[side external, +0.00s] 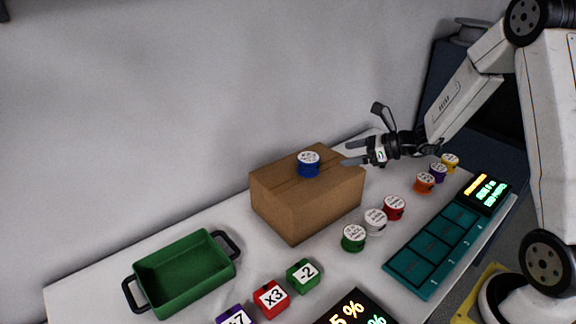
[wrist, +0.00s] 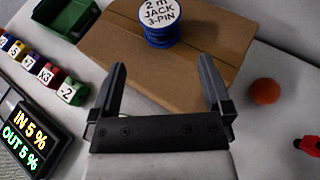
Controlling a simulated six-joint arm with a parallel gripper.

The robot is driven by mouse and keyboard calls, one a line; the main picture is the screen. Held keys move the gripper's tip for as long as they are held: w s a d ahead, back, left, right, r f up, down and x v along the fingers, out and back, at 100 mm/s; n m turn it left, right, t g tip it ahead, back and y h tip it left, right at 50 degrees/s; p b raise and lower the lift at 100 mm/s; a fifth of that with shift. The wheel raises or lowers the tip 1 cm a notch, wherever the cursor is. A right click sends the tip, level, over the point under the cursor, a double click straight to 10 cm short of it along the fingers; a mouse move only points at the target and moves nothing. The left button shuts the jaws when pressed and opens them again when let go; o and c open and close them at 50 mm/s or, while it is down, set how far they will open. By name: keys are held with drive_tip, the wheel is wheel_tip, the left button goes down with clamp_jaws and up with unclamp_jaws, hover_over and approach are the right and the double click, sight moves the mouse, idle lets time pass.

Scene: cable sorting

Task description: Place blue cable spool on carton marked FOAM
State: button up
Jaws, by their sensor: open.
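The blue cable spool (side external: 308,168) sits upright on top of the brown carton (side external: 290,215). Its white top label reads "2 m JACK 3-PIN" in the wrist view, where the spool (wrist: 160,25) lies on the carton (wrist: 110,40) ahead of my fingers. No FOAM marking can be read on the carton faces in view. My gripper (side external: 350,153) is open and empty, beside the carton's right end and apart from the spool. In the wrist view my gripper (wrist: 161,64) has its fingers spread wide with nothing between them.
A row of spools, including green (side external: 353,238), white (side external: 375,222), red (side external: 393,208) and orange (side external: 424,183), stands right of the carton. A teal tray (side external: 405,265) lies beyond them. A green bin (side external: 185,270) and marked cubes (side external: 271,298) are at front left. An orange ball (wrist: 265,91) is near the carton.

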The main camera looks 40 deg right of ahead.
drive_tip(key=s+a+f+n+g+h, duration=0.1)
drive_tip(key=s+a+n+g+h, duration=0.2)
drive_tip(key=s+n, duration=0.5)
drive_tip(key=s+a+f+n+g+h, duration=0.1)
drive_tip(key=s+a+n+g+h, duration=0.3)
drive_tip(key=n, duration=1.7)
drive_tip(key=s+a+g, duration=0.1)
drive_tip(key=s+a, duration=0.2)
drive_tip(key=s, duration=0.1)
drive_tip(key=shift+s+f+g, duration=0.2)
drive_tip(key=shift+s+g, duration=0.1)
drive_tip(key=shift+s, duration=0.05)
